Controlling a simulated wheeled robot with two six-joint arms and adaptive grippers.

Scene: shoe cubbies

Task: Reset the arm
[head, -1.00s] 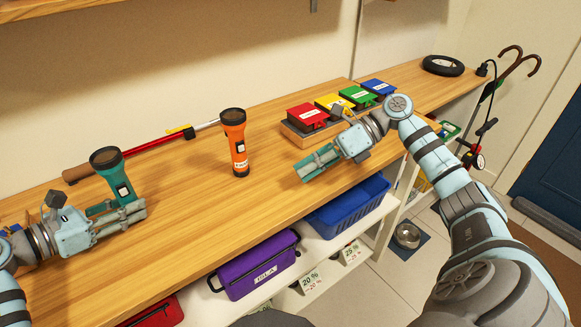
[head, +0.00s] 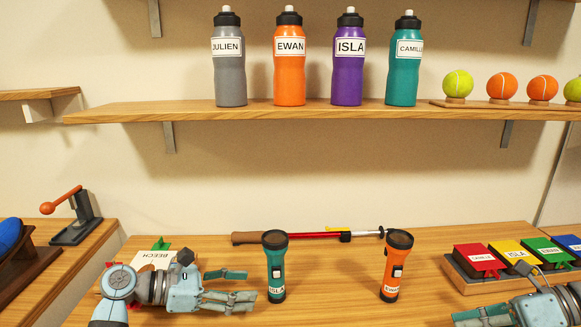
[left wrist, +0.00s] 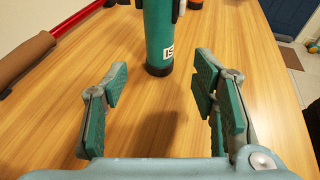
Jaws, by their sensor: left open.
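My left gripper (head: 243,285) is open and empty, low over the wooden counter (head: 340,270). Its fingers point right, toward a teal torch (head: 275,268) labelled ISLA that stands upright, with a small gap between. In the left wrist view the open fingers (left wrist: 158,88) have bare counter between them, and the teal torch (left wrist: 159,35) stands just beyond the tips. An orange torch (head: 396,268) stands upright further right. My right gripper (head: 485,316) shows only partly at the bottom right, in front of the coloured boxes; its lower part is cut off.
A walking pole (head: 300,236) lies along the back of the counter. Red, yellow, green and blue boxes sit in a wooden tray (head: 458,276) at right. A wall shelf (head: 320,112) above holds four named bottles and several balls. A BEECH sign (head: 155,259) stands behind the left wrist.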

